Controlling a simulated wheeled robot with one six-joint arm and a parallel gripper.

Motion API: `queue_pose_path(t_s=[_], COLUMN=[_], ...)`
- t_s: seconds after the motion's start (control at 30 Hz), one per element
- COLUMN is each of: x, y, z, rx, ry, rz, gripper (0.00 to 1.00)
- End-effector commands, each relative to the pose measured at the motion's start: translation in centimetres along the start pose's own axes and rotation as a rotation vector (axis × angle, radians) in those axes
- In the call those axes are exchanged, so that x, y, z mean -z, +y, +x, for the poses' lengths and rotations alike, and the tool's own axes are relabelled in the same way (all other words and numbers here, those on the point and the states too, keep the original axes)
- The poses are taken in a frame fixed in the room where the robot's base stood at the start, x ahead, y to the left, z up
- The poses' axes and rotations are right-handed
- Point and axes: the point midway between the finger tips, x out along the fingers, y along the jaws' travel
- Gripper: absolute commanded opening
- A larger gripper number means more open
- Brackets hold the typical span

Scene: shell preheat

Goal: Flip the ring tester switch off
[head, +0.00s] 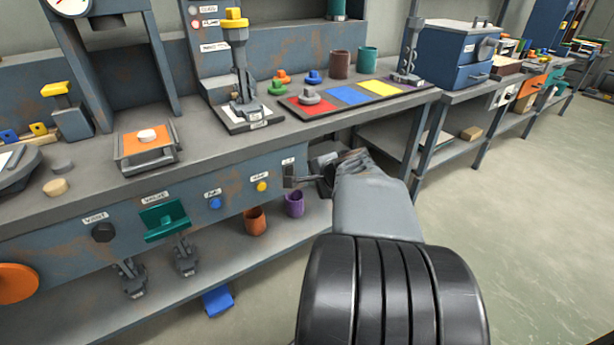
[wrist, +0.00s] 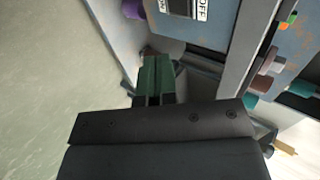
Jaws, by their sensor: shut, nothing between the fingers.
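The switch is a dark block (wrist: 180,8) on the bench's front panel, cut by the top edge of the wrist view. A white label (wrist: 203,9) reading OFF is beside it. In the head view a small white label (head: 288,160) shows on the panel above my gripper, and the switch itself is not clear there. My gripper (head: 292,177) is in front of the panel's right end, pointing left. Its fingers (wrist: 157,66) are shut and empty in the wrist view, apart from the switch in the picture. Which way the switch lies cannot be told.
A yellow button (head: 262,186), a blue button (head: 215,203) and a teal handle (head: 166,221) are along the panel to the left. A purple cup (head: 294,204) and an orange cup (head: 255,220) stand on the lower shelf. The floor (head: 500,210) at right is clear.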

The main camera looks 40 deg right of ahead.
Motion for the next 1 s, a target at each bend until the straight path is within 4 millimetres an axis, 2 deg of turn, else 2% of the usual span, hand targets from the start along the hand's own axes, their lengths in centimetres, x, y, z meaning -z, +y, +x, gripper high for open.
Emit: queue_pose_path(t_s=[0.3,0.5,0.7,1.0], x=[0.1,0.0,0.1,0.1], y=[0.4,0.1,-1.9,-2.8], z=[6.2,9.4,10.7,11.6], rx=[-0.003,-0.002,-0.001,-0.001], ry=[-0.001,-0.001,0.000,0.001], rz=[0.000,0.000,0.000,0.000], gripper=[0.00,0.00,0.00,0.00])
